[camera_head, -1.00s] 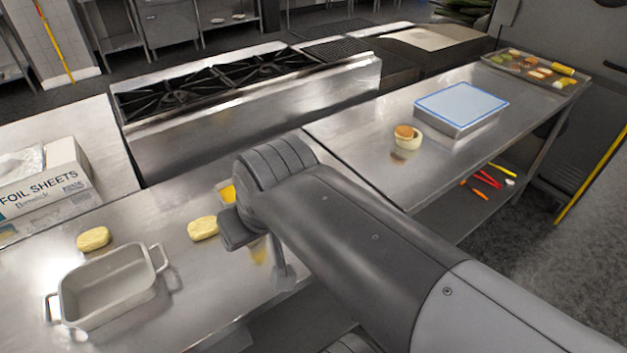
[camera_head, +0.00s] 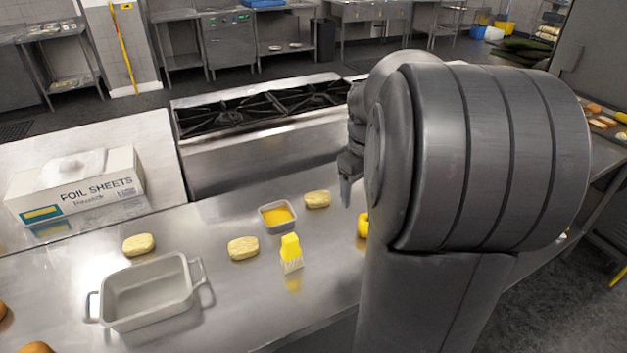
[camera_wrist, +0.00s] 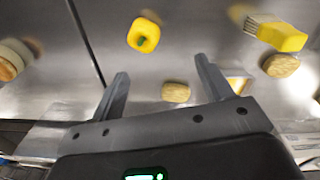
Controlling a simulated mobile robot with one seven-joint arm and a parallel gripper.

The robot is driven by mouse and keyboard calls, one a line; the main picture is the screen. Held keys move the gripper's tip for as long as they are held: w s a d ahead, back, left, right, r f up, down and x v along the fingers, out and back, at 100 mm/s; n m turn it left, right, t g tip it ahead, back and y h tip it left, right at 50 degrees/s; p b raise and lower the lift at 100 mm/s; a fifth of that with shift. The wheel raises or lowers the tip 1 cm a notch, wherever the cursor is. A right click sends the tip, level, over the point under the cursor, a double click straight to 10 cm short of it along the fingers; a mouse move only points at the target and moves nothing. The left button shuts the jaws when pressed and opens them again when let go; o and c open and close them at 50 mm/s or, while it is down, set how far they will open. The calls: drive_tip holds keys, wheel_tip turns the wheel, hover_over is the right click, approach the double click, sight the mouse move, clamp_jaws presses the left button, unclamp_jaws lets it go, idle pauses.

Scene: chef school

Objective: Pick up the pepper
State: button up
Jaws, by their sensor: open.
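The yellow pepper (camera_wrist: 144,35) with a green stem lies on the steel counter, at the top middle of the wrist view. In the head view only a sliver of the pepper (camera_head: 362,225) shows beside my arm, which hides the rest. My gripper (camera_wrist: 160,78) is open and empty. Its two fingers point toward the counter, and the pepper is beyond the fingertips, apart from them. In the head view part of my gripper (camera_head: 347,178) shows left of my arm, above the counter.
A yellow brush (camera_head: 291,254), a small tray of yellow liquid (camera_head: 278,216), several pale potato-like pieces (camera_head: 243,248) and a grey baking dish (camera_head: 148,292) stand on the counter. A foil sheets box (camera_head: 78,186) is at left. A stove (camera_head: 262,150) stands behind.

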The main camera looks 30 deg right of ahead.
drive_tip(key=d, duration=0.1)
drive_tip(key=d+f, duration=0.1)
drive_tip(key=d, duration=0.1)
drive_tip(key=shift+w+f, duration=0.15)
drive_tip(key=shift+f, duration=0.05)
drive_tip(key=shift+d+f, duration=0.25)
wheel_tip(320, 180, down, 5)
drive_tip(key=shift+f, duration=0.1)
drive_tip(key=f, duration=0.2)
drive_tip(key=s+f, duration=0.1)
drive_tip(key=f, duration=0.1)
drive_tip(key=shift+a+f, duration=0.1)
drive_tip(key=shift+f, duration=0.05)
drive_tip(key=shift+w+f, duration=0.1)
drive_tip(key=shift+f, duration=0.35)
drive_tip(key=shift+c, duration=0.5)
drive_tip(key=c, duration=1)
drive_tip(key=shift+r, duration=0.15)
